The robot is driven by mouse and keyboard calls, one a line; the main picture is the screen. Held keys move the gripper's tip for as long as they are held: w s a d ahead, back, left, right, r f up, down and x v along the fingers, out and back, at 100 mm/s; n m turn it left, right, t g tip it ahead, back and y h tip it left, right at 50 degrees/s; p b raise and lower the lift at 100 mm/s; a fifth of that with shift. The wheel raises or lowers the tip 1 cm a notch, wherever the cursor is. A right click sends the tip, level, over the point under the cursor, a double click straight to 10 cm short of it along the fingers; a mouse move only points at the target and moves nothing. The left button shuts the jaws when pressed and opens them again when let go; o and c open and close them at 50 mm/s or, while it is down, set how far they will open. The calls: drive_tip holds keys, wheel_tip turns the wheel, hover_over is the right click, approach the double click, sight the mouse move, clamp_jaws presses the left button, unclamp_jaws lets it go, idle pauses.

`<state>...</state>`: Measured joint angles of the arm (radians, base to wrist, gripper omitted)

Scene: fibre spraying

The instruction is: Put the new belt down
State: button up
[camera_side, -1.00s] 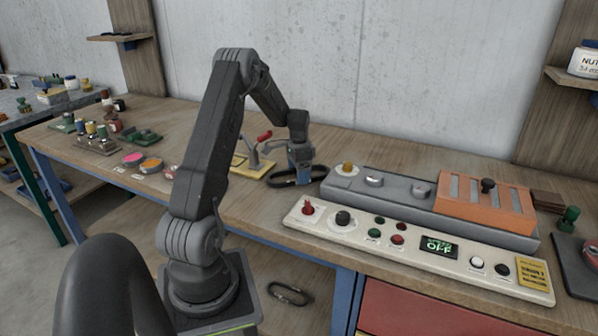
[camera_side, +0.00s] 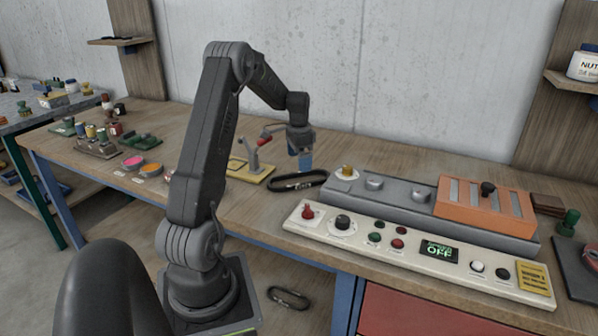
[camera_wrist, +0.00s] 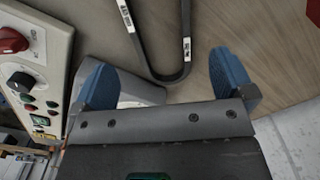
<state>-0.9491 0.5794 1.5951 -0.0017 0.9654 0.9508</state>
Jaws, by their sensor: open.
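A black belt loop (camera_side: 297,181) lies flat on the wooden bench, left of the grey machine. In the wrist view the belt (camera_wrist: 151,62) carries small white labels whose text I cannot read surely. My gripper (camera_side: 305,166) is above and behind the belt, apart from it. In the wrist view its two blue fingers are spread wide, with the belt's curved end between them in the picture and nothing held. A second black belt loop (camera_side: 288,298) lies lower down, to the right of my base.
The grey machine (camera_side: 400,193) with an orange slotted cover (camera_side: 487,206) stands to the right, behind a white control panel (camera_side: 330,232). A yellow plate (camera_side: 250,172) with a red-handled clamp is left of the belt. Bare bench (camera_side: 385,157) lies behind the machine.

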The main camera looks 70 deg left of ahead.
wheel_tip(320, 180, up, 5)
drive_tip(key=w+d+r+t+y, duration=0.1)
drive_tip(key=d+r, duration=0.4)
drive_tip(key=d, duration=0.6)
drive_tip(key=w+d+r+t, duration=0.1)
drive_tip(key=d+r, duration=0.4)
drive_tip(key=d, duration=0.6)
drive_tip(key=s+d+t, duration=0.1)
drive_tip(key=s+d, duration=0.5)
drive_tip(key=d, duration=0.3)
drive_tip(key=s+d+t+h, duration=0.1)
drive_tip(key=s+d+t, duration=0.1)
drive_tip(key=s+d, duration=0.5)
drive_tip(key=d, duration=0.3)
drive_tip(key=shift+s+t, duration=0.25)
drive_tip(key=shift+t, duration=0.05)
